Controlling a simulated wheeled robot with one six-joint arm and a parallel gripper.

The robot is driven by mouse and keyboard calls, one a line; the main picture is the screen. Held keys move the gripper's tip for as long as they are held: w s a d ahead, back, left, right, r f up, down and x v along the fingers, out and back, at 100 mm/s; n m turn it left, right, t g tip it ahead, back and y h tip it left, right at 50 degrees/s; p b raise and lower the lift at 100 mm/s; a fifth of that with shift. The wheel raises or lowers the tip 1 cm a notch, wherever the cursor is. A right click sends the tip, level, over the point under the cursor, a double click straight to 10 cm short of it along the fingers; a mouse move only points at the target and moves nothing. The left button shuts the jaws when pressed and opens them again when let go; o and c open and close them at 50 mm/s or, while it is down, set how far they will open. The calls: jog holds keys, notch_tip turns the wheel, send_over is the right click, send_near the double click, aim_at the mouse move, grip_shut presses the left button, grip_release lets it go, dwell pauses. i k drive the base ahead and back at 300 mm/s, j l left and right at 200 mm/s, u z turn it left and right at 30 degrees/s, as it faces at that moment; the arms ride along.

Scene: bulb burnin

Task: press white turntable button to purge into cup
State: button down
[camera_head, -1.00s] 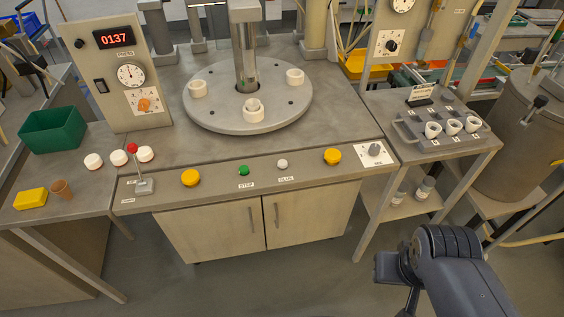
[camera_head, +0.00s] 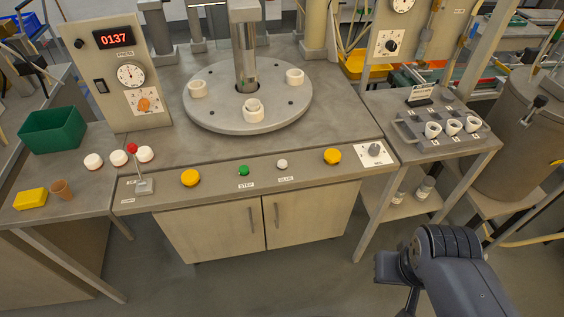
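A small white button (camera_head: 282,164) sits on the front panel of the turntable bench, right of a green button (camera_head: 244,171). A label below the white one seems to read GLUE. The round grey turntable (camera_head: 215,112) stands behind the panel and bears three white ring-shaped holders (camera_head: 253,110). A small brown cup (camera_head: 61,189) stands on the left side table, far left of the white button. Dark links of my arm show at the lower right, in front of the bench and apart from it. My gripper is not clearly in view.
Yellow buttons (camera_head: 190,178) (camera_head: 332,156) and a red-topped lever (camera_head: 143,184) share the panel. White caps (camera_head: 93,161), a green bin (camera_head: 52,131) and a yellow block (camera_head: 30,199) are at left. A rack with white cups (camera_head: 433,130) stands right. The floor before the cabinet is clear.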

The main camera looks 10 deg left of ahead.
aim_at(282, 164)
jog(key=j+z, duration=0.25)
jog(key=j, duration=0.25)
jog(key=j+z, duration=0.2)
jog(key=j, duration=0.3)
jog(key=k+j+z, duration=0.25)
jog(key=j, duration=0.25)
jog(key=j+z, duration=0.2)
jog(key=j, duration=0.3)
